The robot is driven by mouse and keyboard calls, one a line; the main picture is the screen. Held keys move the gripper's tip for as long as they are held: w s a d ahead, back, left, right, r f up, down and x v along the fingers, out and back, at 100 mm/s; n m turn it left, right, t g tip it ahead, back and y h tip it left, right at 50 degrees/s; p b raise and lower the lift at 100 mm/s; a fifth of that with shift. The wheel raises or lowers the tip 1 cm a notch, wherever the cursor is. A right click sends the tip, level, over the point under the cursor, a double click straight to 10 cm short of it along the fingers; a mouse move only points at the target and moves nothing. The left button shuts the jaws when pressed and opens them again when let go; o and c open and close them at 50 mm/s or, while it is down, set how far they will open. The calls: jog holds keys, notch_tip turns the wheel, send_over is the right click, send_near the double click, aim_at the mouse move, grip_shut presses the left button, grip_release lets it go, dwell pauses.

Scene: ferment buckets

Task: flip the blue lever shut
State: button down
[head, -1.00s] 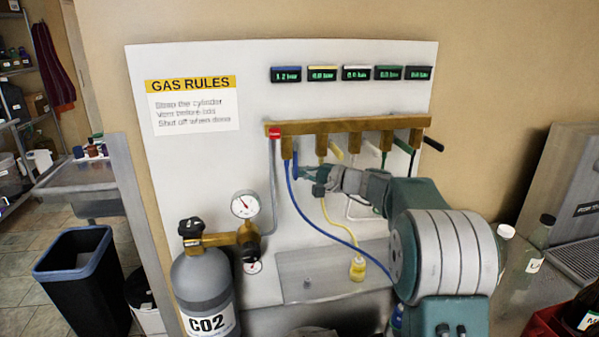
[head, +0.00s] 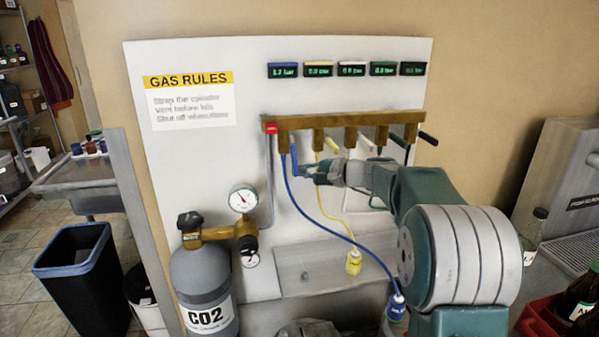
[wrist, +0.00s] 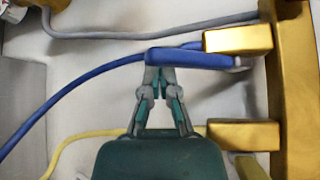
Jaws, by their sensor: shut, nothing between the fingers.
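The blue lever (head: 294,152) hangs beside the leftmost brass outlet (head: 284,140) of the manifold, which carries the blue hose (head: 315,224). In the wrist view the blue lever (wrist: 192,59) lies alongside that outlet. My gripper (head: 301,177) is shut and empty at the lever's free end. In the wrist view its fingertips (wrist: 160,76) meet the lever's edge near that end; whether they press on it I cannot tell. The blue-framed display (head: 283,70) above seems to read 1.2 bar.
Yellow (head: 332,145), white, green and black levers stick out along the brass manifold (head: 345,120) to the right. The yellow hose (head: 325,208) hangs close to my gripper. A CO2 cylinder (head: 205,275) with gauges stands lower left. Bottles and a red crate (head: 540,320) are at right.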

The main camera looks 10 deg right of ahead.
jog(key=shift+s+r, duration=0.25)
jog(key=shift+s, duration=0.1)
dwell(0.4)
jog(key=shift+s, duration=0.1)
jog(key=v, duration=1.2)
jog(key=shift+f, duration=0.1)
